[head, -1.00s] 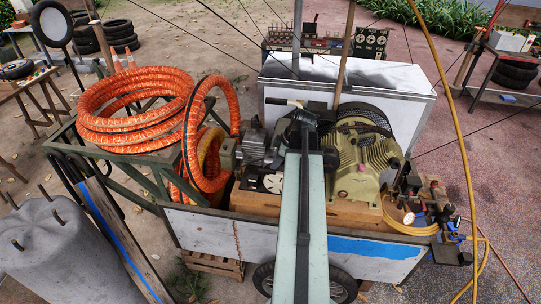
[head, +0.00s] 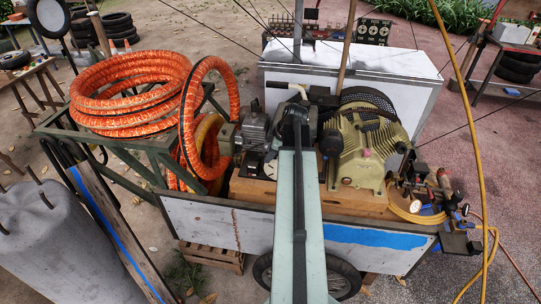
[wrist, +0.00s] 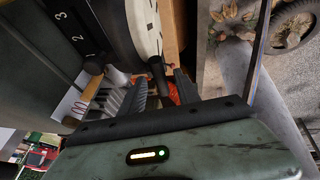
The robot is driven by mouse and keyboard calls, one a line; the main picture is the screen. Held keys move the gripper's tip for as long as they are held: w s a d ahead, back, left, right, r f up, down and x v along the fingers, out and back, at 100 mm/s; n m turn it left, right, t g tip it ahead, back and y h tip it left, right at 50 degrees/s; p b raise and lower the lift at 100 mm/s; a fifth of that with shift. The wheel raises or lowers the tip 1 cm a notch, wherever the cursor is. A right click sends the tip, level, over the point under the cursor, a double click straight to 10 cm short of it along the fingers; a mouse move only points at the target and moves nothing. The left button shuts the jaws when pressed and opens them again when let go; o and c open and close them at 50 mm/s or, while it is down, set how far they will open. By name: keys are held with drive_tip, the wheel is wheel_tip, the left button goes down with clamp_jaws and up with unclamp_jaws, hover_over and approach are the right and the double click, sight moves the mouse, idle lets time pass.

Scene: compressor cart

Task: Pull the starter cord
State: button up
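My gripper (wrist: 160,92) is at the bottom of the wrist view, its ribbed left finger and dark right finger apart. A short dark peg-like handle (wrist: 158,72) shows between and just beyond the fingertips; I cannot tell whether it touches them or is the cord's handle. No cord is clearly visible. In the head view my arm reaches over the cart (head: 215,222), and its dark end hides the fingers and what lies behind them. A grey motor (head: 255,130) is left of my arm's end, and an olive compressor (head: 362,155) is right of it.
Orange hose coils (head: 128,95) lie on a green frame at the left, with another hose loop (head: 190,125) beside the motor. A white box (head: 400,75) stands behind. Gauges and fittings (head: 430,195) crowd the right end. A round white dial (wrist: 145,25) is close in the wrist view.

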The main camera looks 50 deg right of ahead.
clamp_jaws()
drive_tip(key=shift+d+r, duration=0.1)
idle(1.2)
